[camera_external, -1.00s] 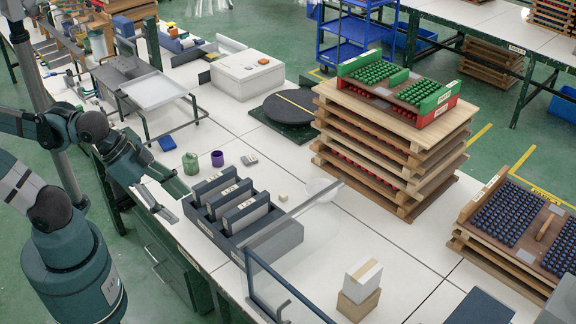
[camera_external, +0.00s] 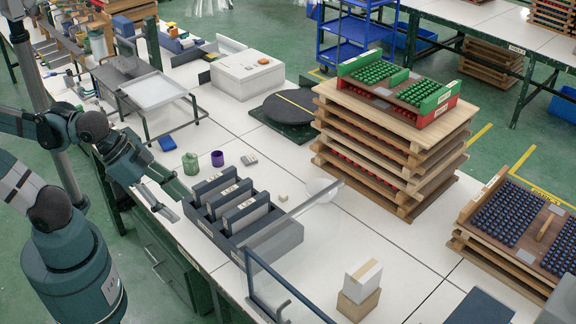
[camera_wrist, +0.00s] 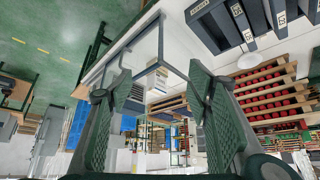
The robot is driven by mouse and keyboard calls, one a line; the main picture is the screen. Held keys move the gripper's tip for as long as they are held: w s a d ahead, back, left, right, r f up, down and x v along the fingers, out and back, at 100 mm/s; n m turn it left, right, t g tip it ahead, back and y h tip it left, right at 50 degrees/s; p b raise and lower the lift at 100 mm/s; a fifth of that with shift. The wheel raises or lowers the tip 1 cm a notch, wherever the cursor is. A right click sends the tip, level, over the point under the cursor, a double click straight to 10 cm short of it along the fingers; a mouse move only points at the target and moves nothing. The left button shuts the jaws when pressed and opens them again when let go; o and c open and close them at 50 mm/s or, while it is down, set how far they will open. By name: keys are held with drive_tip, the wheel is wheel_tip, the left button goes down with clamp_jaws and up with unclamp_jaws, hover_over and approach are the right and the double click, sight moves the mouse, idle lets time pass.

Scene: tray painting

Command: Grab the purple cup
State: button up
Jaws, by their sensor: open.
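The purple cup (camera_external: 217,158) stands upright on the white table in the external view, just right of a green cup (camera_external: 190,163). My gripper (camera_external: 177,199) is at the table's left edge, below and to the left of both cups in the picture, apart from them. Its two fingers are spread in the wrist view (camera_wrist: 160,88), with nothing between them. The purple cup cannot be made out in the wrist view.
A dark rack (camera_external: 258,237) with upright grey boxes stands right of my gripper. A blue block (camera_external: 167,143) lies behind the cups. Small pale pieces (camera_external: 249,159) lie right of the purple cup. Stacked wooden trays (camera_external: 390,150) stand further right.

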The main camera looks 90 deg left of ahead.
drive_tip(key=w+a+f+n+g+y+b, duration=0.15)
drive_tip(key=w+a+n, duration=0.35)
drive_tip(key=a, duration=0.8)
drive_tip(key=w+a+f+n+g+b, duration=0.3)
drive_tip(key=w+a, duration=0.4)
drive_tip(key=a, duration=0.6)
drive_tip(key=s+a+f+n+b, duration=0.1)
drive_tip(key=a+f+n, duration=0.3)
drive_tip(key=a, duration=0.7)
drive_tip(key=a+f+n+b, duration=0.1)
drive_tip(key=a+f+n, duration=0.1)
drive_tip(key=a+f, duration=0.65)
drive_tip(key=n+g+h+b, duration=0.2)
drive_tip(key=n+g+b, duration=0.1)
drive_tip(key=n, duration=0.4)
hover_over(218, 159)
drive_tip(key=s+a, duration=0.1)
drive_tip(key=a, duration=0.2)
wheel_tip(218, 159, down, 16)
drive_tip(key=f, duration=0.1)
drive_tip(key=shift+d+r+y, duration=0.25)
drive_tip(key=shift+r, duration=0.05)
drive_tip(key=shift+f+b, duration=0.3)
drive_tip(key=shift+f, duration=1)
